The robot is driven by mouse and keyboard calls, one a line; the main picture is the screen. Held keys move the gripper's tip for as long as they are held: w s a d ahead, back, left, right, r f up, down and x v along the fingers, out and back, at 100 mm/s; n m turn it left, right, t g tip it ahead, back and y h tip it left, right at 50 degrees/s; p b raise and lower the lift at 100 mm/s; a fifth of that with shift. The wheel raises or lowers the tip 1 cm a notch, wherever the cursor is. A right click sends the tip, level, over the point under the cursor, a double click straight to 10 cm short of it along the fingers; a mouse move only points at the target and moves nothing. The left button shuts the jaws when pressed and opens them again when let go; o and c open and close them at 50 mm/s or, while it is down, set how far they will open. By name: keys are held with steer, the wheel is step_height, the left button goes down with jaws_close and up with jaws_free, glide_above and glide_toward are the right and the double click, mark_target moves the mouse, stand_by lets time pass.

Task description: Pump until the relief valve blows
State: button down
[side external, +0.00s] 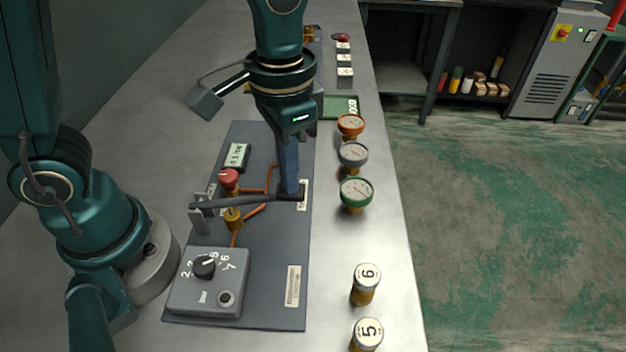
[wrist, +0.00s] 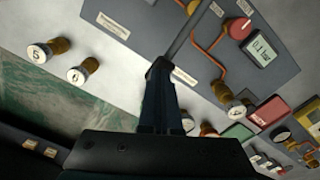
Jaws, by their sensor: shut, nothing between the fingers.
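A grey panel (side external: 265,265) lies on the metal bench. The wrist view shows my fingers (wrist: 160,72) at the lever's end (wrist: 182,38). A red-topped brass fitting (side external: 229,180), possibly the relief valve, stands behind the lever. Orange pipes (side external: 256,209) join the brass parts.
A grey box with a numbered black knob (side external: 204,266) sits at the panel's front. Canisters marked 6 (side external: 365,285) and 5 (side external: 367,334) stand near the bench's right edge.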

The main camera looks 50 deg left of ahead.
steer(key=shift+f, duration=1.7)
steer(key=shift+r, duration=2.65)
steer(key=shift+f, duration=2.75)
steer(key=shift+r, duration=2.75)
steer(key=shift+f, duration=0.1)
